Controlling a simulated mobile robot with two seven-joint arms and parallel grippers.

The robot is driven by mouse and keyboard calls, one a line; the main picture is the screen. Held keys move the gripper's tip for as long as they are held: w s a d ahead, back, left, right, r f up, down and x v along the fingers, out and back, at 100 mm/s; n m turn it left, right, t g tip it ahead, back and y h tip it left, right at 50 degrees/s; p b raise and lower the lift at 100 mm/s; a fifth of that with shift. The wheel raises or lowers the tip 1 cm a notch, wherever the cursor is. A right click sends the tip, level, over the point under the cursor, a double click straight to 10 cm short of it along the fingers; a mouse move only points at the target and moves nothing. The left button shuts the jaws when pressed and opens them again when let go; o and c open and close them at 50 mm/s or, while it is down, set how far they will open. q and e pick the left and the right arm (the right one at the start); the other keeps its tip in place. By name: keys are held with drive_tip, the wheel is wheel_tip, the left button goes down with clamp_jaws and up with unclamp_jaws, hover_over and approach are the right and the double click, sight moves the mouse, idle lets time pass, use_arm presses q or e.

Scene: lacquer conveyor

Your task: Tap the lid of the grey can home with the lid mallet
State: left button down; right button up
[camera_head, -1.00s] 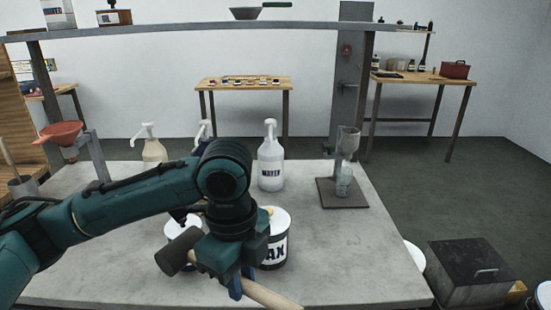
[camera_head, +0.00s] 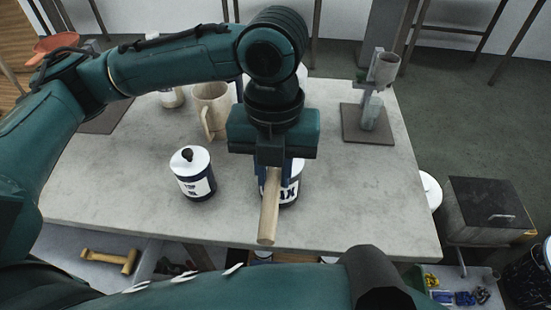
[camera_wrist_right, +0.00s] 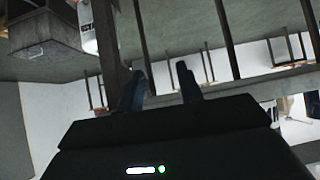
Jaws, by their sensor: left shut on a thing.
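My left gripper (camera_head: 272,174) is shut on the lid mallet, whose pale wooden handle (camera_head: 268,215) points toward me. The mallet's head is hidden behind the gripper and wrist. A white can with dark bands and lettering ending in X (camera_head: 294,188) stands behind and below the gripper, mostly covered, its lid hardly visible. Another white and dark can (camera_head: 193,176) with a dark knob on top stands on the table to the left. I cannot tell which can is the grey one. In the right wrist view my right gripper (camera_wrist_right: 162,80) is open and empty.
A dark stand with a clear cup (camera_head: 370,122) is at the table's right rear. The grey table (camera_head: 360,205) is clear at front right. A dark box (camera_head: 487,210) stands on the floor to the right.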

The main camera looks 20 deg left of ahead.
use_arm(q)
drive_tip(key=shift+f, duration=0.85)
wheel_tip(320, 180, down, 2)
drive_tip(key=shift+f+b, duration=0.1)
drive_tip(key=shift+b, duration=1)
drive_tip(key=shift+f+b, duration=0.5)
drive_tip(key=shift+b, duration=0.15)
drive_tip(key=shift+f, duration=0.1)
use_arm(e)
drive_tip(key=shift+w+a+f+t, duration=0.35)
drive_tip(key=shift+w+a+t, duration=0.05)
drive_tip(key=shift+w+a, duration=0.15)
drive_tip(key=shift+s+r, duration=0.1)
drive_tip(key=shift+s+f, duration=0.15)
drive_tip(key=shift+f, duration=0.05)
use_arm(q)
drive_tip(key=shift+f, duration=0.45)
use_arm(e)
drive_tip(key=shift+w, duration=0.3)
use_arm(q)
drive_tip(key=shift+f, duration=0.15)
use_arm(e)
drive_tip(key=shift+s, duration=0.1)
